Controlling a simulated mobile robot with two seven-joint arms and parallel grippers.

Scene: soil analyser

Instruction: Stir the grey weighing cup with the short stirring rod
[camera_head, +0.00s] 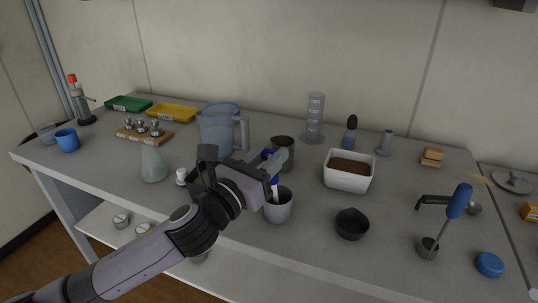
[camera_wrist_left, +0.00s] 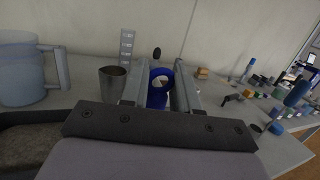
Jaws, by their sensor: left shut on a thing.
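The grey weighing cup (camera_head: 279,211) stands upright near the table's front edge in the head view. My left gripper (camera_head: 272,173) is above it, shut on a blue-topped thing that I take for the short stirring rod (camera_head: 275,183). Its pale lower part reaches down to the cup's mouth. I cannot tell how deep it goes or whether it touches the wall. In the left wrist view the rod's blue ring-like top (camera_wrist_left: 160,84) sits between the two fingers (camera_wrist_left: 160,90). The cup is hidden there. My right gripper is not in view.
A metal beaker (camera_head: 283,150) and a clear pitcher (camera_head: 216,132) stand close behind my gripper. A white tub of soil (camera_head: 347,178) and a dark bowl (camera_head: 351,224) are to the right. A blue-handled tool (camera_head: 459,201) leans in a small metal cup (camera_head: 427,248).

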